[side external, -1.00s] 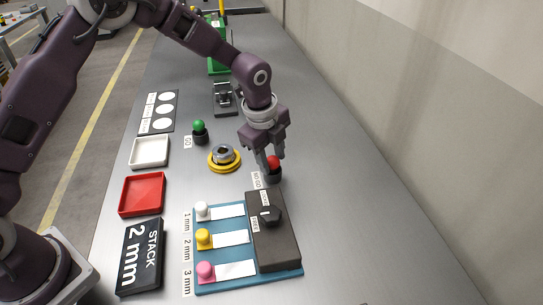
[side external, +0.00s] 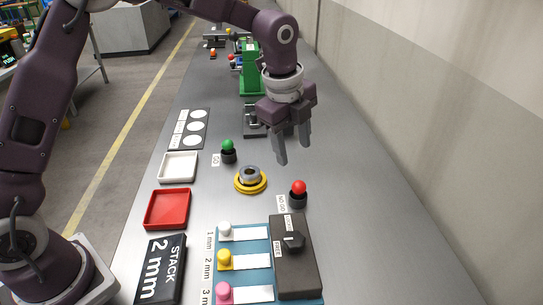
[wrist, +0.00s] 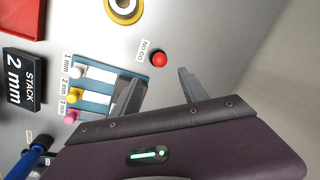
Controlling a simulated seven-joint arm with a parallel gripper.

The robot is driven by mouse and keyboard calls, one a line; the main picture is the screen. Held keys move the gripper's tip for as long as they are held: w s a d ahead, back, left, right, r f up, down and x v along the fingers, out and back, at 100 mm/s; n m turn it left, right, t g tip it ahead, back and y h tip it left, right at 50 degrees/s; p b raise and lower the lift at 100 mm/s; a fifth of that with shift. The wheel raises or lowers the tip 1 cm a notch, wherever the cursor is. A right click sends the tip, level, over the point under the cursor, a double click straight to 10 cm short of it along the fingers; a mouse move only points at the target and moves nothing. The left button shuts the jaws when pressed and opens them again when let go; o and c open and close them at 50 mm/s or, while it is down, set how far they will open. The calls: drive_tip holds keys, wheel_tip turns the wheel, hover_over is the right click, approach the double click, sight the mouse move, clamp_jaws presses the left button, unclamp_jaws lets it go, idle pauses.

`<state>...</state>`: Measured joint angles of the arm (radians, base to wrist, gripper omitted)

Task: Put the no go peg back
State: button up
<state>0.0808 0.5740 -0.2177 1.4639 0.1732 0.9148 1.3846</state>
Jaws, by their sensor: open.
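The no go peg (side external: 299,187) has a red knob and stands upright in a black round holder (side external: 298,201) beside the NO GO label. It also shows in the wrist view (wrist: 159,59), just beyond my fingers. My gripper (side external: 293,153) is open and empty, above the table and a little behind and above the red peg. The green-knobbed go peg (side external: 228,146) stands in its own black holder beside the GO label.
A yellow ring with a metal piece (side external: 250,179) lies left of the red peg. A dark block with a knob (side external: 293,262) and a blue rack of coloured pegs (side external: 229,268) stand in front. White (side external: 179,167) and red trays (side external: 167,210) are at left. The table's right side is clear.

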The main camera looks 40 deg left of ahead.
drive_tip(key=s+a+r+n+t, duration=0.1)
drive_tip(key=s+a+r+n, duration=0.2)
drive_tip(key=s+r+n, duration=0.3)
drive_tip(key=s+a+r+n+t, duration=0.1)
drive_tip(key=s+a+r+n, duration=0.2)
drive_tip(key=s+r, duration=0.35)
drive_tip(key=s+a+f+n, duration=0.2)
drive_tip(key=s+n, duration=0.3)
drive_tip(key=s, duration=0.4)
drive_tip(key=s+a+f+n+t, duration=0.1)
drive_tip(key=s+f+n, duration=0.1)
drive_tip(key=s+n, duration=0.3)
drive_tip(key=s, duration=0.4)
drive_tip(key=shift+s+a+n, duration=0.25)
drive_tip(key=shift+a+n, duration=0.1)
drive_tip(key=shift+n, duration=0.05)
